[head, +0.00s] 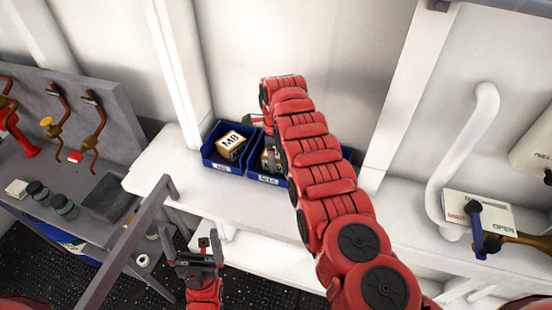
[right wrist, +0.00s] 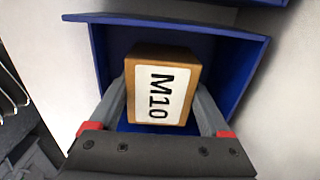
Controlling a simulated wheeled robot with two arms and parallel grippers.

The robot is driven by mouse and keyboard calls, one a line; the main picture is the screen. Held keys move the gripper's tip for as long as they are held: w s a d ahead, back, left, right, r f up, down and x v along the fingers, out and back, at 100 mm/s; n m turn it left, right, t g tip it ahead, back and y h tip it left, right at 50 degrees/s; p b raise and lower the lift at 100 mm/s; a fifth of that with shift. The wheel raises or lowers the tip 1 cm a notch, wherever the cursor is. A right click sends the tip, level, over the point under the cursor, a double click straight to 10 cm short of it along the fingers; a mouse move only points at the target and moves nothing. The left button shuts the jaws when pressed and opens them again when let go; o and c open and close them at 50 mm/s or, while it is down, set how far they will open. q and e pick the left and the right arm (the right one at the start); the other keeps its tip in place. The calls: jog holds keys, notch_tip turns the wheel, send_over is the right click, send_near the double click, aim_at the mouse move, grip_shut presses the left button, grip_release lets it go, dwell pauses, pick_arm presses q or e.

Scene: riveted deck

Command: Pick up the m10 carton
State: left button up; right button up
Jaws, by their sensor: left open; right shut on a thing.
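The m10 carton (right wrist: 160,92) is a brown box with a white M10 label. It sits inside a blue bin (right wrist: 238,80) in the right wrist view. My right gripper (right wrist: 163,98) has a finger on each side of the carton and is shut on it. I cannot tell whether the carton touches the bin floor. My left gripper (head: 191,246) is open and empty, low in front of the shelf.
A second blue bin (head: 221,166) with an M8 carton (head: 231,142) stands just left of the right-hand bin on the white shelf (head: 225,205). A grey bench (head: 95,228) with jars and hanging tools is at left. A white pipe (head: 466,150) rises at right.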

jog(key=shift+c, duration=1)
jog(key=shift+r, duration=0.1)
